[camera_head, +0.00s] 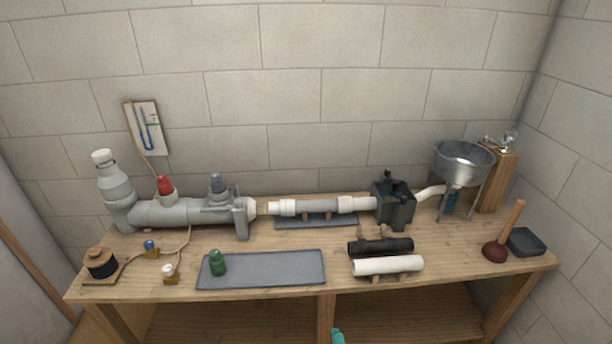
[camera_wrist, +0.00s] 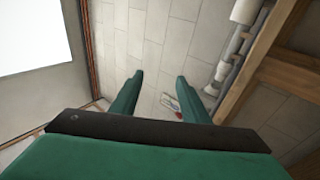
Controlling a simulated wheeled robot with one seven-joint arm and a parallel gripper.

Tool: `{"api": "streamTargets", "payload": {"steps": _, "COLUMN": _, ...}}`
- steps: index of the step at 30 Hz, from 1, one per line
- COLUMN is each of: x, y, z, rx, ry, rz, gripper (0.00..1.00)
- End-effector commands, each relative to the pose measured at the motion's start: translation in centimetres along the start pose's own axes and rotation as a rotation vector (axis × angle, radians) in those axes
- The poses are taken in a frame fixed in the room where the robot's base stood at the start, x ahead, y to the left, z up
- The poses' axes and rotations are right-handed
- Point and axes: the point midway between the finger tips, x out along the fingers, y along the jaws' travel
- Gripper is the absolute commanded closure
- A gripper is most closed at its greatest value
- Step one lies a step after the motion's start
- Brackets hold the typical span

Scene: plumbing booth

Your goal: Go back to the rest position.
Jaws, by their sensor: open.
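My gripper (camera_wrist: 157,90) is open and empty in the wrist view. Its two green fingers stand apart with nothing between them but the block wall behind. In the head view only a small teal tip of it (camera_head: 338,337) shows at the bottom edge, in front of the bench and below its top. The rest of my arm is out of that frame. The wooden workbench (camera_head: 440,278) stands against the wall, apart from my gripper.
The bench holds a grey pipe run (camera_head: 170,212), a black box (camera_head: 394,205), a metal funnel (camera_head: 463,160), a plunger (camera_head: 505,235), black and white pipes (camera_head: 388,265), and a grey mat (camera_head: 265,270) with a green piece (camera_head: 218,263). The space before the bench looks clear.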

Motion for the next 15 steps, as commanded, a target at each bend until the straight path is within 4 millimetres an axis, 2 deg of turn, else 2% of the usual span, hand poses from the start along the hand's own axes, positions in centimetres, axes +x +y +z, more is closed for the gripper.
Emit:
{"api": "streamTargets", "payload": {"steps": 1, "x": -1.0, "y": 0.6, "z": -1.6, "rx": 0.069, "ry": -0.031, "rz": -0.014, "gripper": 0.58}}
{"api": "streamTargets", "payload": {"steps": 6, "x": -4.0, "y": 2.7, "z": -4.8, "rx": 0.298, "ry": -0.144, "rz": -0.061, "gripper": 0.58}}
{"api": "streamTargets", "payload": {"steps": 15, "x": -10.1, "y": 7.2, "z": -9.0, "rx": 0.697, "ry": -0.341, "rz": -0.167, "gripper": 0.58}}
